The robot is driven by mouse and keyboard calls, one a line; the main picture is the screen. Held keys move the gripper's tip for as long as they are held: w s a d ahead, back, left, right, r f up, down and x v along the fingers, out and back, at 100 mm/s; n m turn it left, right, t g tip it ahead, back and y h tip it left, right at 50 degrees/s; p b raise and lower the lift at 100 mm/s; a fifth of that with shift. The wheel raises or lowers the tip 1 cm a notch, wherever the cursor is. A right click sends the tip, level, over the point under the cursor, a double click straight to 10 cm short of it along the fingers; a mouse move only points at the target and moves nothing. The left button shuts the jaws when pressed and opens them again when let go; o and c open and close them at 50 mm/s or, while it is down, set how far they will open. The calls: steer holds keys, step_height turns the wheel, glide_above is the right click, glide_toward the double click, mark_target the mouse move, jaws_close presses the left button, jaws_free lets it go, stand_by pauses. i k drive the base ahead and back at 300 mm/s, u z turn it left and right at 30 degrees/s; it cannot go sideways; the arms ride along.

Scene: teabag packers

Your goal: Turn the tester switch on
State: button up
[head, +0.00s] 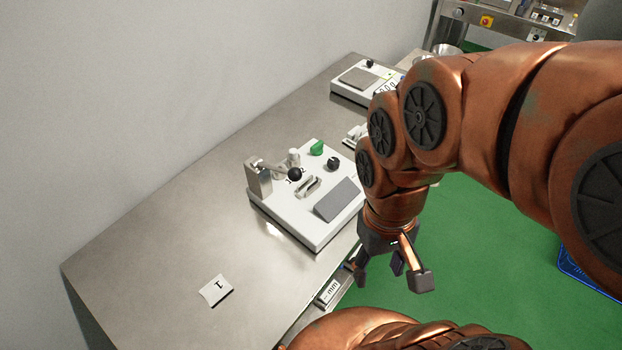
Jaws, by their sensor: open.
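A white tester unit (275,210) sits on the steel table. On its top are a green switch-like part (317,148), a black knob (334,163), a lever with a black ball end (295,174) on a metal post, a small metal clamp-like part (308,187) and a grey pad (337,199). I cannot tell from this view which way the green part is set. My gripper (391,277) is open and empty, fingers pointing down, in front of the table edge and to the right of the tester, apart from it.
The steel table (160,240) is clear at its left, except for a small card (216,290) marked 1. A white scale (366,79) stands at the back. A blue crate (585,272) is on the green floor (480,260). A machine with buttons (520,18) stands at the back right.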

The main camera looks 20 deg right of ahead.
mark_target(316, 150)
steer(key=u, duration=2.2)
steer(key=k, duration=0.55)
steer(key=z, duration=1.3)
steer(key=i, duration=0.5)
steer(key=u, duration=0.05)
